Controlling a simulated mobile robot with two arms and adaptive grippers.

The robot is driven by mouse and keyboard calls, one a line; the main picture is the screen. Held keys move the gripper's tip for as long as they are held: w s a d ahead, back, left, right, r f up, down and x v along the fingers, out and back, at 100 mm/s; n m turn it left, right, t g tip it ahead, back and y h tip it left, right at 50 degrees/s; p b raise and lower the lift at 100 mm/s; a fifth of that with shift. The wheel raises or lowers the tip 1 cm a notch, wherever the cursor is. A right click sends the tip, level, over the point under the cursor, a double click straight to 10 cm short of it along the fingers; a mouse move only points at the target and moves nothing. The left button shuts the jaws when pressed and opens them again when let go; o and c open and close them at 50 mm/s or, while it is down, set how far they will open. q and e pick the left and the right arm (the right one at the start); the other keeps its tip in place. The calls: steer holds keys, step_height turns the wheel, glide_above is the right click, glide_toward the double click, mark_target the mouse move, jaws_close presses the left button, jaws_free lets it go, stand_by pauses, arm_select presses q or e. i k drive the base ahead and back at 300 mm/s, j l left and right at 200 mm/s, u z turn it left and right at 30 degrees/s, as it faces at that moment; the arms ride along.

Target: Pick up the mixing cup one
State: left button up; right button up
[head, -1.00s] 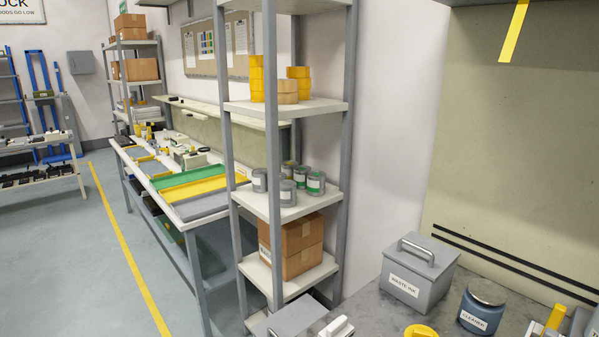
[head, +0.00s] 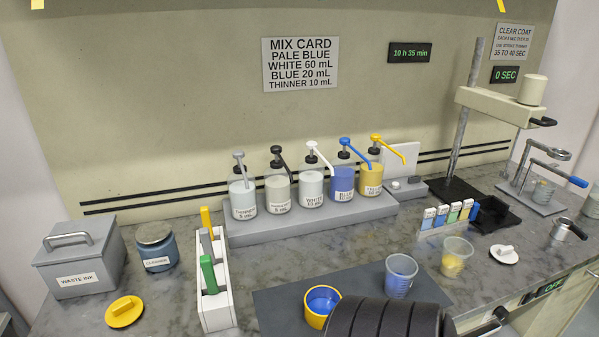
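Several cups stand on or near the dark mat (head: 275,312) on the bench. A yellow cup (head: 313,318) with a blue inside is at its front, partly hidden by a black ribbed shape. A clear cup with blue contents (head: 400,275) stands to its right. A clear cup with yellow contents (head: 456,257) stands further right. No label shows on them, so I cannot tell which is mixing cup one. Neither of my grippers can be made out in the head view.
Labelled pump bottles (head: 312,187) stand on a grey riser behind. A waste ink box (head: 80,262), a cleaner jar (head: 157,247), a yellow lid (head: 124,312) and a white tool holder (head: 216,312) are at left. A press stand (head: 462,150) and small white lid (head: 504,254) are at right.

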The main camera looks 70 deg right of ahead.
mark_target(401, 270)
steer(key=z, duration=2.35)
